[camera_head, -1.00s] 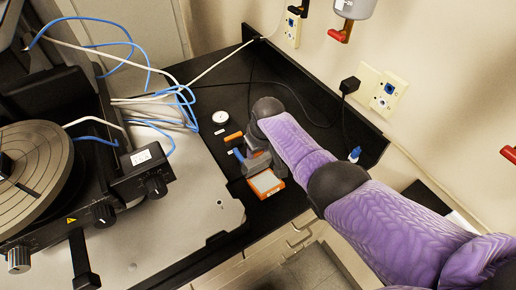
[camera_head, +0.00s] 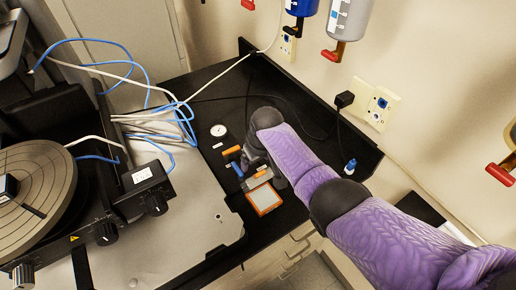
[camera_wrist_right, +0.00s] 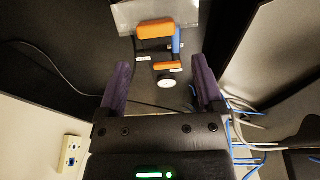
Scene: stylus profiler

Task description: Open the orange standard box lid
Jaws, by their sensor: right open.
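The orange standard box (camera_head: 265,197) sits near the front edge of the black bench in the head view, with a pale face framed in orange. A translucent strip (camera_head: 258,179) shows just behind it; it looks like the lid tilted up, but I cannot tell its angle. In the right wrist view an orange body (camera_wrist_right: 155,28) lies before a pale translucent panel (camera_wrist_right: 128,18), beyond my fingertips. My right gripper (camera_wrist_right: 161,65) is open with nothing between its fingers. In the head view my right arm covers most of that gripper, just behind the box. My left gripper is out of view.
A white dial (camera_head: 218,130), an orange item (camera_head: 232,149) and a blue item (camera_head: 238,169) lie close behind the box. The profiler (camera_head: 150,250) fills the left.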

